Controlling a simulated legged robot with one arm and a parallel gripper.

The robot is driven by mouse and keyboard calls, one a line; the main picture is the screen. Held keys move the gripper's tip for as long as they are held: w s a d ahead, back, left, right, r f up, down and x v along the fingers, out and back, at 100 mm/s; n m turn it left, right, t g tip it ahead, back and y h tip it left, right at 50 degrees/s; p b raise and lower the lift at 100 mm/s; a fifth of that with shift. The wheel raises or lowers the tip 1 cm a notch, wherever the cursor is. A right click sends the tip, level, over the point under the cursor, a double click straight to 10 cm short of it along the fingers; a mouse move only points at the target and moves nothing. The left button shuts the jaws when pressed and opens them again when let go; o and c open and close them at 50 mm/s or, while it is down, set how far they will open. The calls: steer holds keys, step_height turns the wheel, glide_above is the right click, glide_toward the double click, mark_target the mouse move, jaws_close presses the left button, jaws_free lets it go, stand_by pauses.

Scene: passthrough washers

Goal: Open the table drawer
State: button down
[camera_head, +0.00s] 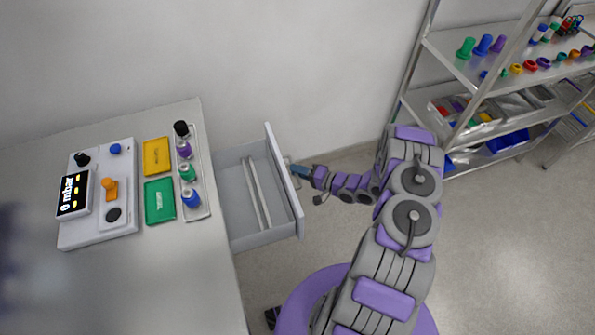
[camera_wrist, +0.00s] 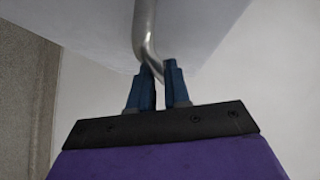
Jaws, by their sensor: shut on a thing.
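The table drawer (camera_head: 250,200) is pulled out from the right side of the grey table (camera_head: 190,285). Its inside shows, with a long light divider strip along it and no loose things that I can make out. My gripper (camera_head: 298,171) is at the outer side of the drawer front. In the wrist view, the blue fingers of my gripper (camera_wrist: 158,82) are shut around the curved metal drawer handle (camera_wrist: 145,35). The pale drawer front (camera_wrist: 100,30) is just beyond the handle.
On the table are a white device (camera_head: 125,220) with a display, a yellow box (camera_head: 157,157), a green box (camera_head: 159,201) and a tray (camera_head: 202,212) of coloured bottles. A metal shelf (camera_head: 455,60) stands at the right. Floor (camera_head: 500,240) is clear at lower right.

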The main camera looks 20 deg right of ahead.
steer(key=c, duration=1.3)
jaws_free()
steer(key=shift+f, duration=0.25)
steer(key=shift+o, duration=0.7)
steer(key=shift+r, duration=0.1)
steer(key=p+v, duration=0.2)
steer(key=v, duration=1.5)
steer(key=shift+d, duration=0.2)
